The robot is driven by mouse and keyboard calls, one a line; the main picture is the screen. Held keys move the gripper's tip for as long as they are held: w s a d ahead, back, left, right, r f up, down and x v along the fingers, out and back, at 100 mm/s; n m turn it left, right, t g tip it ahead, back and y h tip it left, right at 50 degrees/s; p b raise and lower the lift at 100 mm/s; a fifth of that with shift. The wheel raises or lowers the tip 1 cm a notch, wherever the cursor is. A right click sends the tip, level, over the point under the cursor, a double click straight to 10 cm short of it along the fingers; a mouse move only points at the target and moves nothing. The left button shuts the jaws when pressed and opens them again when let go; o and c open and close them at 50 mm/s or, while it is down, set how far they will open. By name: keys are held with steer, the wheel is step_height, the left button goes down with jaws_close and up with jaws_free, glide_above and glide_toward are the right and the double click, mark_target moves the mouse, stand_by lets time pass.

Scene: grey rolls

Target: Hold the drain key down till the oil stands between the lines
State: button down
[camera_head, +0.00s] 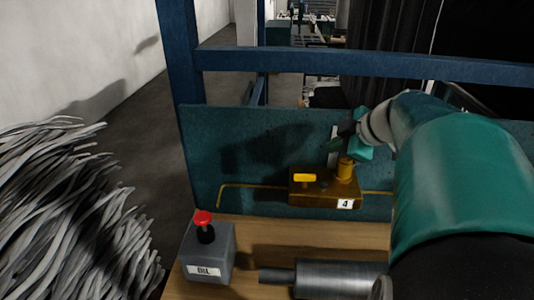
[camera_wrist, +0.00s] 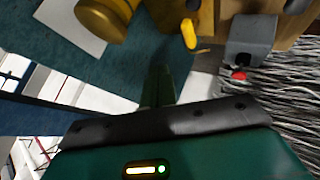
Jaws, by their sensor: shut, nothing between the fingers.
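A brass block (camera_head: 322,190) with a "4" label stands against the teal panel in the head view. A yellow key (camera_head: 304,178) lies on its top left, and a brass cylinder (camera_head: 345,169) rises at its right. In the wrist view the yellow key (camera_wrist: 189,34) and the cylinder (camera_wrist: 103,15) lie beyond my fingers. A pale upright strip (camera_head: 333,147) stands behind the block; I cannot make out lines or an oil level. My gripper (camera_head: 345,140) is shut and empty, above the cylinder and apart from the key; it also shows in the wrist view (camera_wrist: 158,85).
A grey box (camera_head: 207,255) marked OIL, with a red knob (camera_head: 203,218), stands on the wooden bench (camera_head: 255,238) at front left. A grey roll (camera_head: 340,277) lies at the front. Grey strands (camera_head: 70,215) fill the left. A blue rail (camera_head: 370,65) crosses behind.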

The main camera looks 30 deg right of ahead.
steer(key=shift+a+f, duration=0.1)
steer(key=shift+f, duration=3.9)
steer(key=shift+f, duration=0.1)
steer(key=shift+f, duration=0.35)
steer(key=shift+f, duration=0.5)
stand_by(0.3)
steer(key=shift+r, duration=0.95)
steer(key=shift+r, duration=2.5)
